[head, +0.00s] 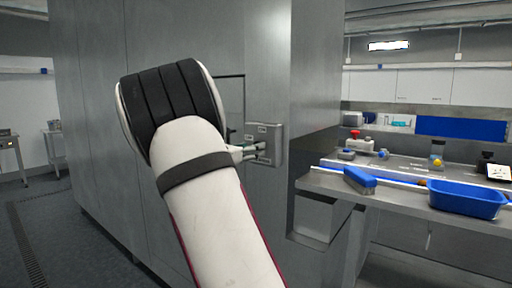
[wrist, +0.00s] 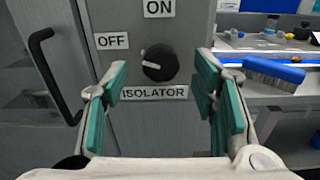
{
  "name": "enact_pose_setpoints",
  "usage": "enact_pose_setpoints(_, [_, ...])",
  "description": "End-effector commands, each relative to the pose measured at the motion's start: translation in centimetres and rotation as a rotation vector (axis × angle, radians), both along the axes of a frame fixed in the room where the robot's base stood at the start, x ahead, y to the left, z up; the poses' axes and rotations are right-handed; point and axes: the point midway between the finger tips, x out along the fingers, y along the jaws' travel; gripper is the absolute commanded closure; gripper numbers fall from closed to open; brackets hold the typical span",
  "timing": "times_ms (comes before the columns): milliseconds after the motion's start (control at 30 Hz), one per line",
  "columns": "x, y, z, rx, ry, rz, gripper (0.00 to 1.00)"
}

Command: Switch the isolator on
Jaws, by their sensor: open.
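The isolator is a grey box (head: 272,142) on the side of a tall metal cabinet. In the wrist view its black rotary knob (wrist: 159,63) sits on a grey plate, with an ON label (wrist: 159,8) above, an OFF label (wrist: 112,41) to the left and an ISOLATOR label (wrist: 154,92) below. The knob's white mark points left, towards OFF. My gripper (wrist: 160,100) is open and empty, its green-padded fingers on either side of the knob's line, apart from it. In the head view my arm hides most of the gripper.
A black handle (wrist: 48,75) stands out from the cabinet left of the knob. To the right, a steel bench (head: 400,190) holds a blue brush (head: 360,180), a blue bin (head: 466,199) and small items. The floor at left is clear.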

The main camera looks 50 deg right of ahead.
Motion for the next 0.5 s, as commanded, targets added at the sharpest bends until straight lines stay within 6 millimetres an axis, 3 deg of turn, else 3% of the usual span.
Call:
enact_pose_setpoints(200, [0.2, -2.8, 0.0, -0.001, -0.001, -0.002, 0.47])
enact_pose_setpoints(500, [0.3, -3.5, 0.0, 0.000, 0.000, 0.000, 0.47])
